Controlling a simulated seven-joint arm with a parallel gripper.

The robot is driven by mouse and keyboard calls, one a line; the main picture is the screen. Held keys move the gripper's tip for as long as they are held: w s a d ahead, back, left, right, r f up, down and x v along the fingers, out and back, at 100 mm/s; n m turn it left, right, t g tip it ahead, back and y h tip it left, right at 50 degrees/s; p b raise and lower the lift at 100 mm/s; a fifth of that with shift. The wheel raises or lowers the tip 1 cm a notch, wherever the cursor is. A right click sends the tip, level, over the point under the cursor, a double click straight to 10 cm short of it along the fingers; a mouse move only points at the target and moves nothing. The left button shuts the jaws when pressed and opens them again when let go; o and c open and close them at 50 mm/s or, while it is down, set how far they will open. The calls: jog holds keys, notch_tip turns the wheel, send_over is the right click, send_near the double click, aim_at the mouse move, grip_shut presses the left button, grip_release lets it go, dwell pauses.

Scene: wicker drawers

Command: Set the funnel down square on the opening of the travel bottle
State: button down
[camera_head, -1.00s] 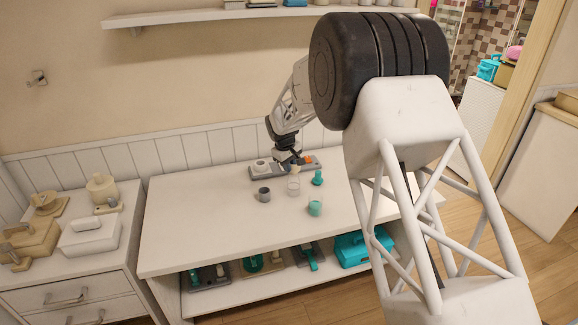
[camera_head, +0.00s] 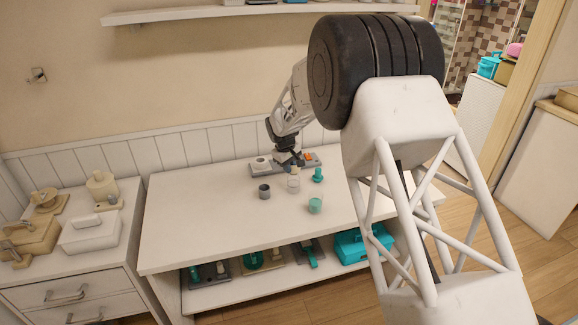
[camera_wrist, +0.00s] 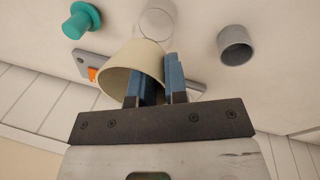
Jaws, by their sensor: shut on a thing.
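My gripper (camera_wrist: 158,82) is shut on the wall of a cream, cone-like funnel (camera_wrist: 122,72), one blue finger inside its wide mouth and one outside. The funnel is tilted in the wrist view, and its narrow end is hidden. My gripper (camera_head: 290,164) is small in the head view, over the back of the white table. A clear, round, open container (camera_head: 293,186), perhaps the travel bottle, stands just in front of it; it also shows in the wrist view (camera_wrist: 157,18), past the funnel. The funnel's gap to it is hard to judge.
A grey cup (camera_head: 264,191) stands left of the clear container. A teal flanged piece (camera_head: 318,175) stands to its right, and a teal-filled clear cup (camera_head: 315,206) in front. A grey tray (camera_head: 258,169) with an orange part lies behind. The table's front left (camera_head: 200,235) is clear.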

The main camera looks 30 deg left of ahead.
jog(key=shift+f, duration=0.45)
jog(key=c, duration=1.1)
grip_release()
jog(key=r, duration=0.2)
jog(key=s+r, duration=0.1)
jog(key=r, duration=0.4)
jog(key=shift+s+a+r, duration=0.15)
jog(key=shift+a+r, duration=0.1)
jog(key=shift+r, duration=0.1)
